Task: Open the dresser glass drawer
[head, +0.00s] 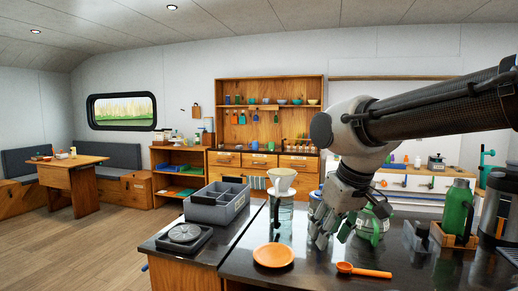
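The wooden dresser (269,84) stands against the back wall, with open shelves above and a row of drawers below. Its left drawer (224,158), middle drawer (262,160) and right drawer (298,163) look shut. Which one is the glass drawer I cannot tell; any labels are too small to read. My gripper (335,236) points down over the dark counter in front, far from the dresser. Its fingers look spread apart, with nothing seen held between them. The dresser's lower right part is hidden behind things on the counter and my arm.
The near counter (240,278) lies between me and the dresser. It bears a grey bin (216,207), an orange plate (273,255), an orange scoop (362,270), a white dripper (282,181) and a green bottle (456,207). Open floor (90,245) lies at the left.

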